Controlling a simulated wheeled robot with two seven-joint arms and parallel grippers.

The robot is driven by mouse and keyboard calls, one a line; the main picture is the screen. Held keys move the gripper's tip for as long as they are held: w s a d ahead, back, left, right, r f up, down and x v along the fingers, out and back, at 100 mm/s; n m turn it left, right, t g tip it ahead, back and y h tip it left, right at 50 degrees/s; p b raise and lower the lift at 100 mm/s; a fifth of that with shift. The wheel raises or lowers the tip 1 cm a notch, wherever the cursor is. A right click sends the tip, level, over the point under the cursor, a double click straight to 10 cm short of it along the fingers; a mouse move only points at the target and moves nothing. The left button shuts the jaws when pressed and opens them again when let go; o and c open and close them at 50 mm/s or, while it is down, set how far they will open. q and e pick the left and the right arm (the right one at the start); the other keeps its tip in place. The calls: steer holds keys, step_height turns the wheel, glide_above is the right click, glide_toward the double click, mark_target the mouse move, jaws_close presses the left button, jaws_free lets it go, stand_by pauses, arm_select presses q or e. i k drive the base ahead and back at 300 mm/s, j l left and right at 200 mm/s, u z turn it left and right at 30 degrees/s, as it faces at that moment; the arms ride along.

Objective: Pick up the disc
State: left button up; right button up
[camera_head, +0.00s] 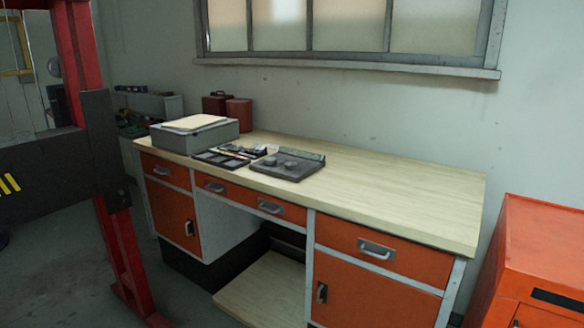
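No gripper of mine is in the camera_head view. A dark grey flat tray (304,160) lies on the light wooden workbench (400,193), left of its middle. Small dark round pieces (270,161) sit on this tray. They are too small to tell whether one of them is the disc. No other disc can be made out clearly.
A second dark tray with small parts (222,157) and a grey box (193,137) are left of the first tray. Dark red containers (238,111) stand behind. The bench's right half is clear. An orange cabinet (540,245) stands at right, a red post (122,245) at left.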

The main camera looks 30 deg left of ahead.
mark_target(290, 165)
steer(key=i+j+u, duration=0.35)
steer(key=i+j, duration=0.65)
steer(key=j, duration=0.35)
steer(key=i+j+u, duration=0.4)
steer(key=i+j, duration=0.7)
